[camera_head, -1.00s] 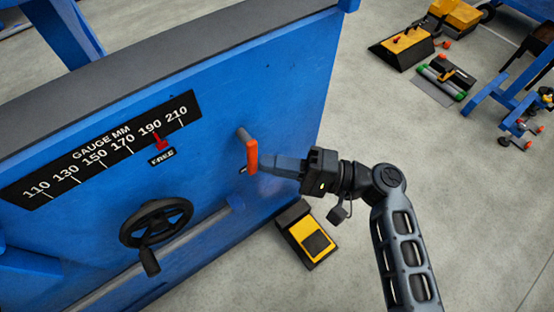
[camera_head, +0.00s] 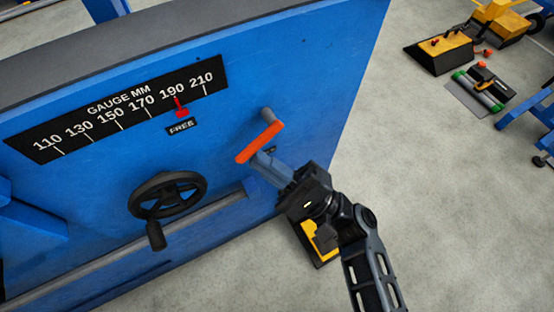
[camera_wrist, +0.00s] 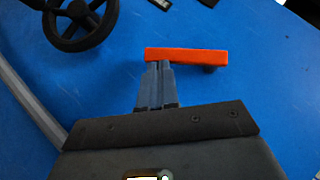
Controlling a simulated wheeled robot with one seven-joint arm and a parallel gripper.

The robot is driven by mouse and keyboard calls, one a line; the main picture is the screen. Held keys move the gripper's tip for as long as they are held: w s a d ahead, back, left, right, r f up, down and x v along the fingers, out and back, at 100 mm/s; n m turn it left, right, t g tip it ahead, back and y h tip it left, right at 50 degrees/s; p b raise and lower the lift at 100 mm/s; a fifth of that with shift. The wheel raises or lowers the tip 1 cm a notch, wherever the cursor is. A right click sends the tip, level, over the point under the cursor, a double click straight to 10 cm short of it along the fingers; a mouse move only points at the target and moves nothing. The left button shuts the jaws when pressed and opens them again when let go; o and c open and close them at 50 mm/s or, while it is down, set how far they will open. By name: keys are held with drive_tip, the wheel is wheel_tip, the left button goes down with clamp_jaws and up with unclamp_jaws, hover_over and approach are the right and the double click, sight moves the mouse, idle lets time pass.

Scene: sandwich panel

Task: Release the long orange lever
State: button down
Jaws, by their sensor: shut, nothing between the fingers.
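The long orange lever (camera_head: 259,142) sits on a grey pivot on the blue panel (camera_head: 330,80). In the head view it slants from the pivot at upper right down to its free end at lower left. In the wrist view the lever (camera_wrist: 186,55) lies almost level, pivot at its right. My gripper (camera_head: 260,158) is shut with nothing in it. Its fingertips are at the lever's lower side, and in the wrist view the gripper tips (camera_wrist: 158,64) meet the lever's edge left of its middle. Whether they touch is hard to tell. A label (camera_head: 181,127) reads FREE.
A black handwheel (camera_head: 167,196) with a crank knob is left of the lever. A gauge scale (camera_head: 120,109) with a red pointer (camera_head: 181,108) is above it. A yellow and black pedal (camera_head: 318,242) is on the floor behind my gripper.

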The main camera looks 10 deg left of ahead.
drive_tip(key=shift+s+a+r+m, duration=0.15)
drive_tip(key=shift+a+m, duration=0.1)
drive_tip(key=shift+m, duration=0.35)
drive_tip(key=shift+s+a+r, duration=0.35)
drive_tip(key=shift+a+r, duration=0.1)
drive_tip(key=shift+r, duration=0.1)
drive_tip(key=shift+s+a+r, duration=0.3)
drive_tip(key=shift+a+r, duration=0.15)
drive_tip(key=shift+r, duration=0.1)
drive_tip(key=shift+a+r, duration=0.1)
drive_tip(key=shift+r, duration=0.05)
drive_tip(key=s+d+f+b, duration=0.3)
drive_tip(key=s+f, duration=0.3)
drive_tip(key=f, duration=0.5)
drive_tip(key=shift+d, duration=0.5)
